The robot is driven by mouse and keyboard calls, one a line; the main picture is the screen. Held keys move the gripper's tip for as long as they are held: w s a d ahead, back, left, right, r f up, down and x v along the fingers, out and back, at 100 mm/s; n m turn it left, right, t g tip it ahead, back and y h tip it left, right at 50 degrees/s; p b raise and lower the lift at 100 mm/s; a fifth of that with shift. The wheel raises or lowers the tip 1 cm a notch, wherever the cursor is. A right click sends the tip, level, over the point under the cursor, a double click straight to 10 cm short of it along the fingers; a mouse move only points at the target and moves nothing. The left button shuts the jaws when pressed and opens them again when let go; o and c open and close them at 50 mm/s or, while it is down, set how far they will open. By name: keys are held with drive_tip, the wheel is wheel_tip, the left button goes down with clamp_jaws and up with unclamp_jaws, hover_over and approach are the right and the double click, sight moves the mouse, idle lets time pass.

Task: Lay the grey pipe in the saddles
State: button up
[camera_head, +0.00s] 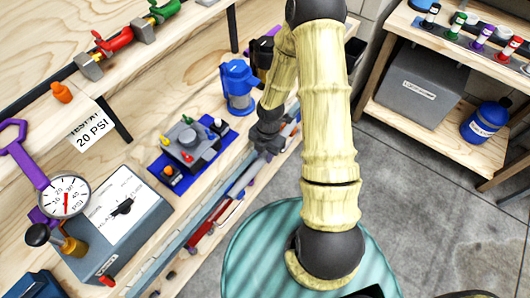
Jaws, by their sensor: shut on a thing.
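My gripper (266,147) is dark and small in the camera_head view, at the front edge of the wooden bench, pointing down. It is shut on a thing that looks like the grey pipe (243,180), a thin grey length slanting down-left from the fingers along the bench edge. My wrist hides the upper part of it, and its far end is hard to make out. No saddles can be told for certain; grey blocks (89,66) sit by a red valve on the raised shelf at the upper left.
On the bench are a blue jug (238,86), a blue tray (185,155) with a grey fixture, a control box (115,225) and a purple-handled gauge (64,198). Tools, one red (205,228), lie along the bench front. A shelf with a grey bin (425,88) stands right; grey floor lies between.

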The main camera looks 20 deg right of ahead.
drive_tip(key=shift+f, duration=0.15)
drive_tip(key=o, duration=1.1)
wheel_tip(320, 180, up, 17)
drive_tip(key=w+d+p, duration=0.1)
drive_tip(key=p, duration=0.2)
drive_tip(key=shift+w+d, duration=0.15)
drive_tip(key=shift+d, duration=0.2)
